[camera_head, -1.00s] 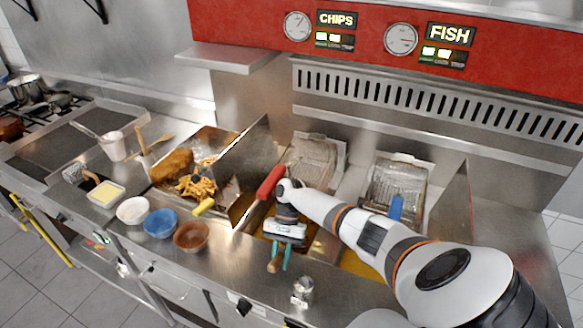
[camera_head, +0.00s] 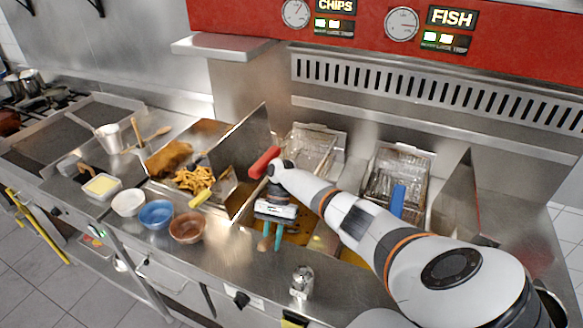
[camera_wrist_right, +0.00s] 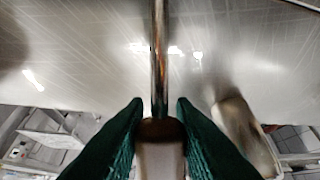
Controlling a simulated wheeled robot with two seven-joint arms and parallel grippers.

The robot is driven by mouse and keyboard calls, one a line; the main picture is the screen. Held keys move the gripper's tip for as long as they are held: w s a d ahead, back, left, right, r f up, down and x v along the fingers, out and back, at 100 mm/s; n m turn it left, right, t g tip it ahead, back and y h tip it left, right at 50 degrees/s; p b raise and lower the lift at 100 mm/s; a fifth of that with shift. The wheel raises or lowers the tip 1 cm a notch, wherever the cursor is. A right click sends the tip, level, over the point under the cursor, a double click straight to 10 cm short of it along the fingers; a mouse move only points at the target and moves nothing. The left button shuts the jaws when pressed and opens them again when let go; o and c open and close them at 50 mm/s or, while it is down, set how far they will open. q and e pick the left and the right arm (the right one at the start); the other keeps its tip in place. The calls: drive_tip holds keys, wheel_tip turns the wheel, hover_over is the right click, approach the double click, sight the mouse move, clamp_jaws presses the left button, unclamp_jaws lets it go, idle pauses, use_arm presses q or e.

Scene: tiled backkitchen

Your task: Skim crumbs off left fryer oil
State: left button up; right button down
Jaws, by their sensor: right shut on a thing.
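My right gripper (camera_head: 271,240) hangs at the front left of the left fryer, at the counter edge of its oil (camera_head: 299,232). It is shut on a tool handle (camera_head: 263,243); in the right wrist view the handle (camera_wrist_right: 161,155) sits between the green fingers and a thin metal rod (camera_wrist_right: 159,60) runs away from it. The tool's far end is hidden, and I cannot make out crumbs. The left fryer's basket (camera_head: 309,148) is raised at the back, with a red handle (camera_head: 264,162). My left gripper is not in view.
The right fryer's basket (camera_head: 395,177) has a blue handle (camera_head: 398,200). A metal shaker (camera_head: 301,281) stands on the front counter. Left are three bowls, including a blue one (camera_head: 156,214), and a steel tray (camera_head: 234,201) with fish and chips. A divider (camera_head: 240,143) stands beside the left fryer.

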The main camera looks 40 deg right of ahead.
drive_tip(key=shift+r, duration=0.1)
drive_tip(key=p, duration=0.1)
drive_tip(key=s+p, duration=0.1)
drive_tip(key=p, duration=0.1)
drive_tip(key=shift+s+d, duration=0.3)
drive_tip(key=shift+d, duration=0.05)
drive_tip(key=s, duration=0.1)
drive_tip(key=s+d+p, duration=0.1)
drive_tip(key=s, duration=0.1)
drive_tip(key=shift+s+d+f, duration=0.15)
drive_tip(key=shift+d+f, duration=0.05)
drive_tip(key=shift+s+d, duration=0.25)
drive_tip(key=shift+s, duration=0.35)
drive_tip(key=shift+w+a, duration=0.65)
drive_tip(key=shift+a, duration=0.2)
drive_tip(key=shift+w+a, duration=0.6)
drive_tip(key=shift+a, duration=0.2)
drive_tip(key=shift+d, duration=0.1)
